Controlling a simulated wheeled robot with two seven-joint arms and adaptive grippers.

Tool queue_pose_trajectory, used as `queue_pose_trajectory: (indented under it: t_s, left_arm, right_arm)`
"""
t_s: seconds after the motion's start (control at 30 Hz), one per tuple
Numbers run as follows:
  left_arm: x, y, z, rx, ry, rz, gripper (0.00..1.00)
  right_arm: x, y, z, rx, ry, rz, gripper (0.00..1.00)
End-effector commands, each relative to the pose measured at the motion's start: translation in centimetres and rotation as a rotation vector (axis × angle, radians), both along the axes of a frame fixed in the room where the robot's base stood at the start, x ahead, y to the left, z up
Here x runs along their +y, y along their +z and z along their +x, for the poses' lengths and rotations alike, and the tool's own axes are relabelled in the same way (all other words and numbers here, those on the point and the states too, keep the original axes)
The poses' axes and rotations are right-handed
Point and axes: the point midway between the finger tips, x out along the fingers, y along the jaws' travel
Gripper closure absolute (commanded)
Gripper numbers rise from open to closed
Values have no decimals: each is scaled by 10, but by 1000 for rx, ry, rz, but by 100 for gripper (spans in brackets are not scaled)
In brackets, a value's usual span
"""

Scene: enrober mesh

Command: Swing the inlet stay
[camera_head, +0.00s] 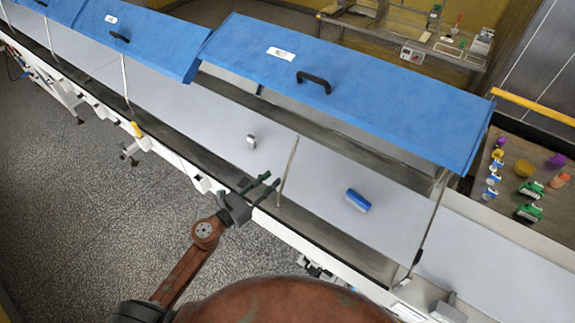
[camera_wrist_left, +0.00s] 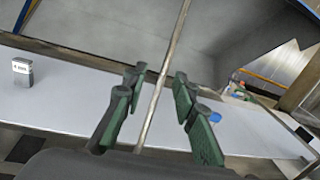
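The stay, a thin pale rod (camera_head: 288,172), stands tilted at the near edge of the enrober, below the raised blue lid (camera_head: 375,95) with a white label, too small to read surely. Its upper end looks free of the lid. My left gripper (camera_head: 271,183) is at the rod's left side, fingers pointing at it. In the left wrist view, the rod (camera_wrist_left: 163,75) runs between the two green-padded fingers of the gripper (camera_wrist_left: 155,90), with a gap on both sides. The fingers are open. My right gripper is not in view.
Another thin rod (camera_head: 432,220) stands at the lid's right end. More blue lids (camera_head: 130,35) are at the left. A table (camera_head: 510,195) with small items stands at the right.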

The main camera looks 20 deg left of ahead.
Motion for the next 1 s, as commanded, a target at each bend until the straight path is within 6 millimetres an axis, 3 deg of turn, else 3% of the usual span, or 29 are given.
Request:
queue_pose_trajectory:
  t_s: [0.17, 0.6, 1.0]
  left_arm:
    - [-16, 3, 8, -27, -37, 69, 74]
    - [-45, 2, 60, -24, -33, 63, 74]
    - [-48, 1, 64, -24, -33, 63, 77]
  right_arm:
    - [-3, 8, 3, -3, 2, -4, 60]
    - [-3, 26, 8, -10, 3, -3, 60]
    - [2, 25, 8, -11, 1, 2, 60]
